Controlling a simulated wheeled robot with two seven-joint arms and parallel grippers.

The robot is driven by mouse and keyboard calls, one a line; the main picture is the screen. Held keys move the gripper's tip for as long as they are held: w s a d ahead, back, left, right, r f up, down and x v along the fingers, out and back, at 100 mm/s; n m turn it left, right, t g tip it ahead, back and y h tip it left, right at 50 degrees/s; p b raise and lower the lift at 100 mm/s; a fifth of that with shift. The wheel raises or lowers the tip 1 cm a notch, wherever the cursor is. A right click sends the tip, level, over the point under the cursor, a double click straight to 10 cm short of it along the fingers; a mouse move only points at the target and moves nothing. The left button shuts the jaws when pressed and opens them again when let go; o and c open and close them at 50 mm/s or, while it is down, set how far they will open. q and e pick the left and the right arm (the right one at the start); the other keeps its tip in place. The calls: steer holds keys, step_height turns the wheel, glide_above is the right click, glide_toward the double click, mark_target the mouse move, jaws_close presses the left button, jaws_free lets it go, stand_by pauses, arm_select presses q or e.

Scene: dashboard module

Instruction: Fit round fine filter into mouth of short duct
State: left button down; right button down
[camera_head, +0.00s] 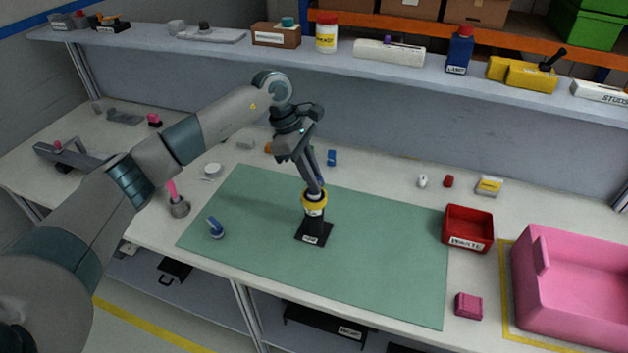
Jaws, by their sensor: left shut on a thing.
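The short duct (313,228) stands upright on the green mat, with a black square base, a white label band and a yellow collar (314,198) at its mouth. My left gripper (318,187) points down right at the mouth of the duct. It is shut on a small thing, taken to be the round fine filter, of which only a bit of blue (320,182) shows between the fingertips. The fingers hide most of it, and I cannot tell whether it sits in the mouth or just above it. My right gripper is not in view.
A blue-and-white part (215,228) lies on the mat (390,260) left of the duct. A grey pot with a pink stick (179,205) stands left of the mat. A red bin (468,229) and pink crate (570,280) stand right. The mat's right half is clear.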

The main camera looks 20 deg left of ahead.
arm_select(q)
steer(key=shift+f+p, duration=0.3)
steer(key=shift+f, duration=0.65)
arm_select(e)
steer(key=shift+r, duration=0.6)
arm_select(q)
steer(key=shift+f, duration=0.15)
steer(key=c, duration=2)
jaws_free()
steer(key=shift+c, duration=0.2)
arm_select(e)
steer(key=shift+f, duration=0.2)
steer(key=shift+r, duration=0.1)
